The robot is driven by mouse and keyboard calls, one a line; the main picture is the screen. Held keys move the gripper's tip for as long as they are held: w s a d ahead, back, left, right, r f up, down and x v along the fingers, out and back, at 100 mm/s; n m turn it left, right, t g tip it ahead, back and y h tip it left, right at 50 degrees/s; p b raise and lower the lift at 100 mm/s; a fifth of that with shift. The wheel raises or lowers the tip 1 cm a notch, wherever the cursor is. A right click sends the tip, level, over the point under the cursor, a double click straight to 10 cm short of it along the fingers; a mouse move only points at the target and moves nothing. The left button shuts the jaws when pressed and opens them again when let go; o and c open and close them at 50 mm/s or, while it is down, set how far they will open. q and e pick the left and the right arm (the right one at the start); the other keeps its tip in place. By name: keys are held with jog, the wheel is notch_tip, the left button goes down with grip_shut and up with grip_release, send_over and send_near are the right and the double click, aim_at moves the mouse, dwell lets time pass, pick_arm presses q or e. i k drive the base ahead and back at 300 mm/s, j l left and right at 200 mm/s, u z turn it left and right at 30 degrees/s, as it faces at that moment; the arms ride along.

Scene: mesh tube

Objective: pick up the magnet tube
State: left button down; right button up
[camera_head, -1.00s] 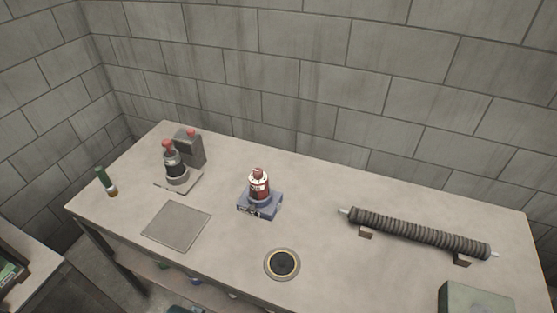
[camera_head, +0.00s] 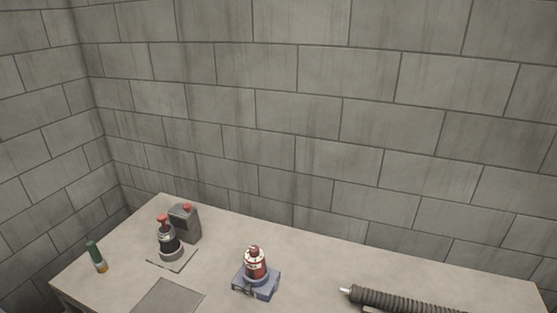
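A long dark ribbed tube (camera_head: 405,301) with a pale metal tip at its left end lies at the lower right of the table; it looks like the magnet tube. Only its left part shows, and the rest is cut off by the bottom edge of the picture. Neither of my grippers is in view.
A red and white device on a blue base (camera_head: 256,273) stands left of the tube. Farther left are a dark device with a red top (camera_head: 169,240), a grey block (camera_head: 186,223) and a small green-topped vial (camera_head: 96,257). A flat grey plate (camera_head: 168,297) lies in front. Block walls (camera_head: 290,120) close the back and left.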

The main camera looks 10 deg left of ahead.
aim_at(168, 241)
jog(key=u, duration=1.2)
